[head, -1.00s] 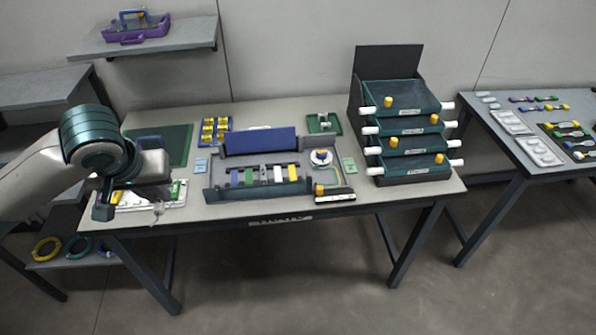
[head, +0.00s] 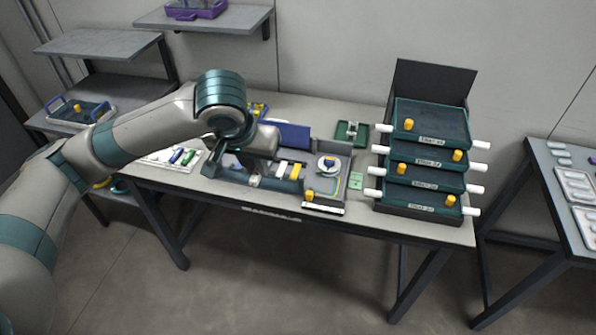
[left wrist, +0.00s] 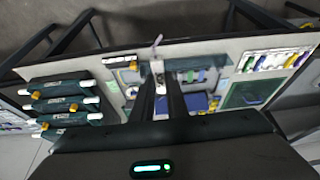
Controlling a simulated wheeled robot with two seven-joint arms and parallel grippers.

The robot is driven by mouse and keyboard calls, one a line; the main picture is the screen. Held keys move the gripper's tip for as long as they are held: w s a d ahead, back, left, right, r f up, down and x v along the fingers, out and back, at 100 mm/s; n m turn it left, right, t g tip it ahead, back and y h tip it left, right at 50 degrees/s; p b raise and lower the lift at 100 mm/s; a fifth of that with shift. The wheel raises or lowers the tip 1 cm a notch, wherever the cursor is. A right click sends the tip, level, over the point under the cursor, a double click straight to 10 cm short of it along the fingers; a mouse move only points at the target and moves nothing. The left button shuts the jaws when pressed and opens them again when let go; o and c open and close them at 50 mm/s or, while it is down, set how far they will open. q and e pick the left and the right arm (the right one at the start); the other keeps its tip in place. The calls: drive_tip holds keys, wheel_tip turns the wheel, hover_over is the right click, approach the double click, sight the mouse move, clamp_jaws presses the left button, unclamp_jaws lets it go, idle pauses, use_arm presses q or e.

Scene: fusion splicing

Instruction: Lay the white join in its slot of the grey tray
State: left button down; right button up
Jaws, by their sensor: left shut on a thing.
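My left gripper (head: 254,178) is over the left-middle part of the grey tray (head: 314,181), near its front edge. Yellow and white strips (head: 288,169) stand in the tray to the right of the gripper. My right gripper is not in view.
A blue panel (head: 290,134) stands behind the tray. A rack of dark green trays (head: 425,160) stands at right. A white board with markers (head: 178,157) lies left.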

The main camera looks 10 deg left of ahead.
use_arm(q)
drive_tip(key=shift+d, duration=0.3)
drive_tip(key=shift+w, duration=0.1)
drive_tip(key=w+d+p, duration=0.1)
drive_tip(key=w+d, duration=0.5)
drive_tip(key=w, duration=0.4)
drive_tip(key=p+x, duration=0.1)
drive_tip(key=x, duration=0.9)
drive_tip(key=shift+w+d+f, duration=0.1)
drive_tip(key=shift+w+f, duration=0.15)
drive_tip(key=shift+w, duration=0.05)
